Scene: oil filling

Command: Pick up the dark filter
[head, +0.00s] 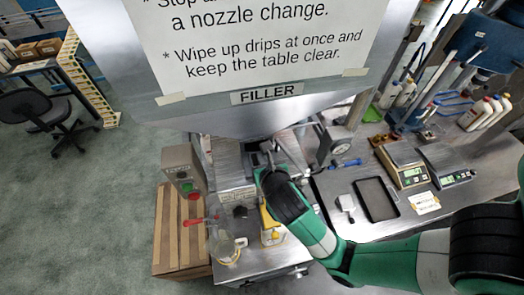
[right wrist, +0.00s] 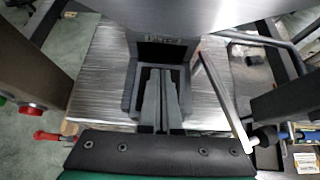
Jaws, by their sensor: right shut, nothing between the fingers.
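My right gripper (right wrist: 161,76) is shut and empty in the right wrist view, with its two dark grey fingers side by side. It points at a dark grey housing (right wrist: 129,86) with a black opening (right wrist: 162,52) and a small label above it. The fingertips overlap the lower part of this housing in the picture; I cannot tell if they touch it. The dark filter cannot be told apart from the dark housing. In the head view my right gripper (head: 268,155) is at the filler, partly hidden by its own wrist. My left gripper is not in view.
The metal filler hood (head: 240,115) hangs close above the right gripper. A clear jug (head: 226,247) and a yellow object (head: 270,228) stand near. A black tray (head: 376,199) and scales (head: 446,164) are right.

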